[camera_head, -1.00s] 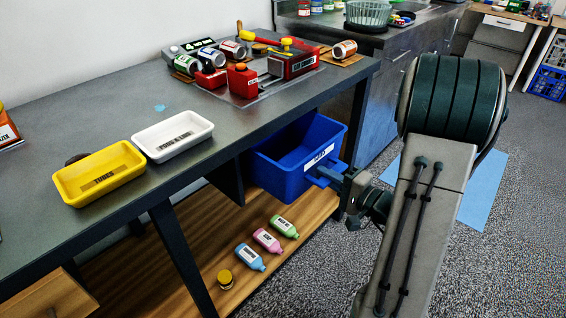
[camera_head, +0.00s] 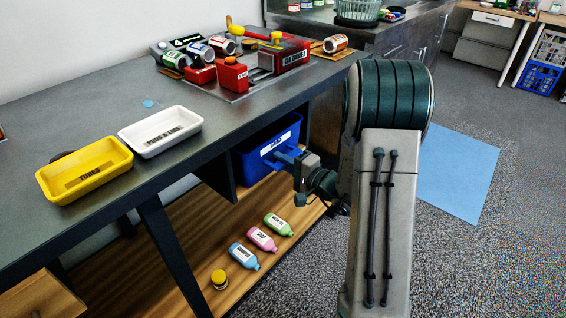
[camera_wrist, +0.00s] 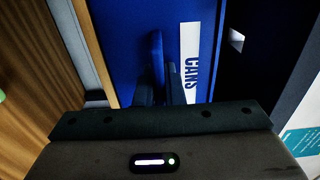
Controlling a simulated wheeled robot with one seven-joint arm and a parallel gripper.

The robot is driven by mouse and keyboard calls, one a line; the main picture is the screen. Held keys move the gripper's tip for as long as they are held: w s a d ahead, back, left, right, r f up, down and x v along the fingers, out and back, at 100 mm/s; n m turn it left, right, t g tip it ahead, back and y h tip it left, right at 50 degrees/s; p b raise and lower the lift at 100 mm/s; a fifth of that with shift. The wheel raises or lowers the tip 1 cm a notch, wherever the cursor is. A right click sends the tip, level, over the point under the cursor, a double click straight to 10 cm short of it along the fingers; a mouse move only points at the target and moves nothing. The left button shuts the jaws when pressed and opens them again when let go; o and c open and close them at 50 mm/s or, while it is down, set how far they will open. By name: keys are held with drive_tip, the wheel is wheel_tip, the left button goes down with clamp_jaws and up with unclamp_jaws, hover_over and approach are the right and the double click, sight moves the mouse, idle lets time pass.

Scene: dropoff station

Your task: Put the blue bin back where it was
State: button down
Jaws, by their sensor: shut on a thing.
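The blue bin (camera_head: 266,150), labelled CANS, is under the workbench, above the wooden lower shelf, mostly beneath the tabletop with its front showing. It also fills the middle of the wrist view (camera_wrist: 130,40), with its label at the right. My gripper (camera_head: 292,158) is shut on the handle at the bin's front. In the wrist view the fingers (camera_wrist: 160,85) close around the handle.
Yellow (camera_head: 112,178) and white (camera_head: 187,139) trays sit on the bench (camera_head: 110,100). A blue floor mat (camera_head: 458,175) lies at right.

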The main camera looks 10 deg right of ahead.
drive_tip(key=shift+r, duration=0.1)
drive_tip(key=c, duration=1.5)
unclamp_jaws()
